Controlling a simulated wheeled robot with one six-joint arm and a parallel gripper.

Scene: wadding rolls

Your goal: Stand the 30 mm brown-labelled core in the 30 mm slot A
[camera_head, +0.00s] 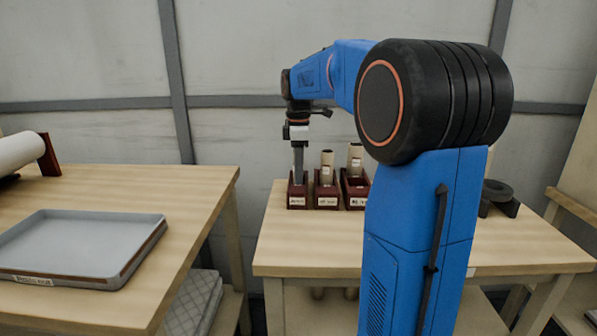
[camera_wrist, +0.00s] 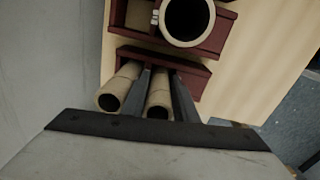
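My gripper (camera_head: 298,168) points straight down over the leftmost dark red slot box (camera_head: 297,201) on the far table. In the wrist view my gripper (camera_wrist: 161,84) has one finger on each side of a slim tan core (camera_wrist: 158,94) and is shut on it. This core is upright, its lower end at or in the near slot box (camera_wrist: 190,74); the fingers hide how deep it sits. A second slim tan core (camera_wrist: 122,84) stands beside it in the same box. No brown label is readable, and I cannot read which slot is A.
The middle box (camera_head: 326,202) and right box (camera_head: 357,201) hold upright tan cores (camera_head: 327,172). A wide core (camera_wrist: 187,20) stands in the adjacent box in the wrist view. A grey tray (camera_head: 80,240) lies on the left table.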

